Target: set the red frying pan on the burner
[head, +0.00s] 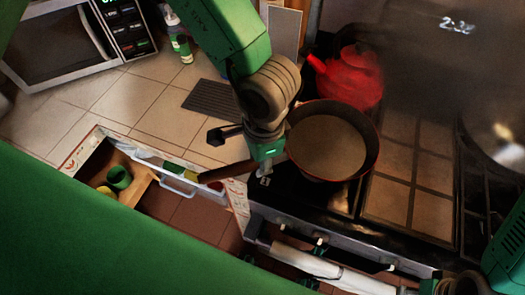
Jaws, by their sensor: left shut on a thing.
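The red frying pan (374,150) has a dark red rim, a tan inside and a wooden handle (215,174) pointing left. My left gripper (264,172) is shut on the handle near the pan. The pan is over the left part of the black stove (285,190), just in front of the red kettle. I cannot tell whether its base touches the stove. Any burner under the pan is hidden. My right gripper (432,286) is partly in view at the bottom right edge, and its fingers are not clear.
A red kettle (352,78) stands close behind the pan. A tiled-looking panel (410,185) lies right of the pan, with a dark grate (485,205) farther right. An open drawer (150,158) holding green and yellow cups is at left. A microwave (70,45) stands on the tiled counter.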

